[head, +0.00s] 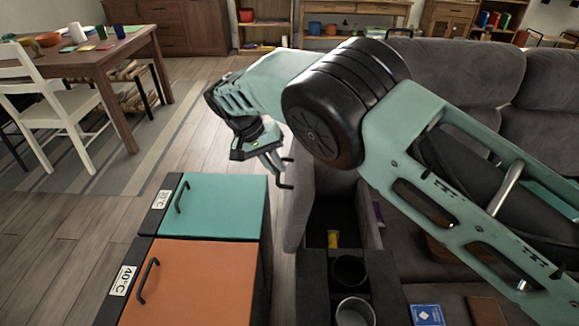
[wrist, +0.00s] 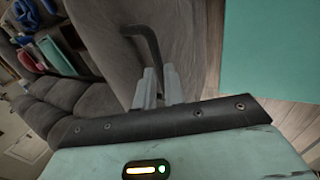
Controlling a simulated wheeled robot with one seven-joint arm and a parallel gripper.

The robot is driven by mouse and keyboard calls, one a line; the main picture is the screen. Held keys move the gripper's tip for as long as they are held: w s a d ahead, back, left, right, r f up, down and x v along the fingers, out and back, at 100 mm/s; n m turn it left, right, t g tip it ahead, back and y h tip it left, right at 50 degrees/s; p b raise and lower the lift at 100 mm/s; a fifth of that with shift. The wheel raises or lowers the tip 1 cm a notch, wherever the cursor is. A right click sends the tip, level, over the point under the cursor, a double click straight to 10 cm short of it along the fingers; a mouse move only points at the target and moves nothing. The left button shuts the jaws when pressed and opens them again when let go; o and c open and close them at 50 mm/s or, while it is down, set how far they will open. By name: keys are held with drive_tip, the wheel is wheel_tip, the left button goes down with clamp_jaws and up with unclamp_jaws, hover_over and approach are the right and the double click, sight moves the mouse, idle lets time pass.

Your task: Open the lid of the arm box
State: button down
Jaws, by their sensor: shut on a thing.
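The arm box (head: 318,262) is in the sofa's armrest, low in the middle of the head view. Its grey padded lid (head: 300,205) stands raised on the left side, and the dark inside of the box shows. A thin dark bent handle (head: 288,186) is on the lid. My gripper (head: 277,163) is at this handle, left of the lid. In the wrist view my gripper (wrist: 158,88) has its fingers shut on the handle (wrist: 146,40), with the grey lid (wrist: 112,45) behind. My arm hides part of the box's far end.
Cup holders (head: 351,271) are in front. Teal (head: 215,205) and orange (head: 195,285) cabinets stand left, close to the lid. The grey sofa (head: 465,75) fills the right.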

drive_tip(key=a+f+b, duration=0.1)
drive_tip(key=a+b, duration=0.1)
drive_tip(key=a+f+b, duration=0.1)
drive_tip(key=a+f, duration=0.1)
drive_tip(key=shift+s+a+f+b, duration=0.1)
drive_tip(key=shift+a+f+b, duration=0.15)
drive_tip(key=shift+b, duration=0.1)
drive_tip(key=shift+s+a, duration=0.15)
drive_tip(key=shift+a, duration=0.15)
idle(0.5)
drive_tip(key=c, duration=1.5)
unclamp_jaws()
drive_tip(key=shift+a+f, duration=0.2)
drive_tip(key=shift+f, duration=0.05)
drive_tip(key=shift+r, duration=0.3)
drive_tip(key=shift+w+r, duration=0.2)
drive_tip(key=shift+w, duration=0.05)
drive_tip(key=shift+d+r+p, duration=0.1)
drive_tip(key=shift+r+p, duration=2.4)
drive_tip(key=shift+r, duration=2.45)
